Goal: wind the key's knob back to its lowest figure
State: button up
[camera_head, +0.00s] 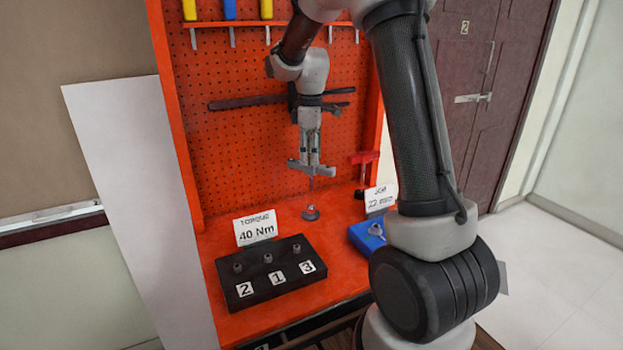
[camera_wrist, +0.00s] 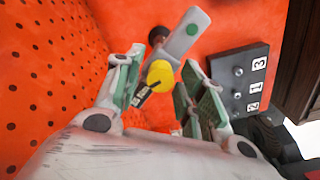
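The key is a grey crossbar (camera_head: 326,171) with a thin shaft pointing down; it hangs upright under my gripper in the head view. In the wrist view the crossbar (camera_wrist: 187,33) carries a green dot, and the key's round yellow knob (camera_wrist: 160,74) sits between my fingers. A dark label with white marks (camera_wrist: 143,95) is beside the knob; its figures are too small to read. My gripper (camera_head: 311,160) points down, and in the wrist view (camera_wrist: 163,60) its fingers stand either side of the knob with small gaps. The knob is hidden in the head view.
A black block (camera_head: 270,279) with posts numbered 2, 1, 3 lies on the orange bench at front. A "40 Nm" card (camera_head: 255,227) stands behind it. A grey fitting (camera_head: 311,213) is below the key. A blue box (camera_head: 366,238) and card (camera_head: 380,197) stand right.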

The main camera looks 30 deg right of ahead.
dwell(0.4)
jog(key=m, duration=1.1)
jog(key=shift+c, duration=0.3)
jog(key=c, duration=0.6)
jog(key=shift+c, duration=0.2)
